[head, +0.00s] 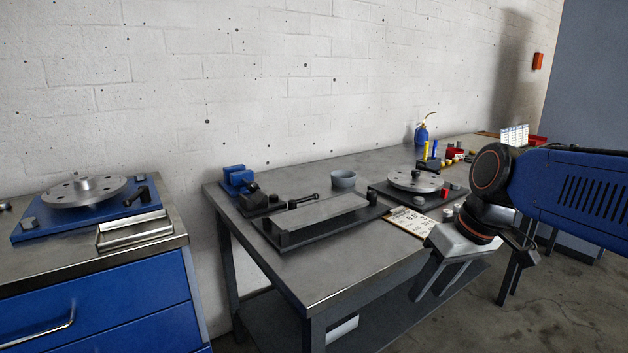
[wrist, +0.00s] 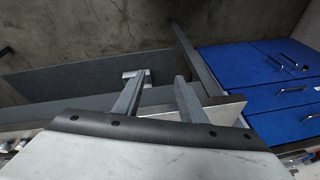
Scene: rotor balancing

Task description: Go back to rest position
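My gripper (head: 430,292) hangs off the front edge of the grey workbench (head: 290,284), at the right in the head view, with its fingers pointing down. In the wrist view my gripper (wrist: 160,82) shows two fingers standing apart with nothing between them. No held object shows in either view. My blue arm reaches in from the right edge of the head view.
On the bench are a rotor disc (head: 414,181), a grey cup (head: 343,179), a long plate fixture (head: 318,217), a blue vise (head: 238,178), a clipboard (head: 408,222) and a blue bottle (head: 421,134). A blue drawer cabinet (head: 105,307) stands left, carrying another rotor disc (head: 84,190).

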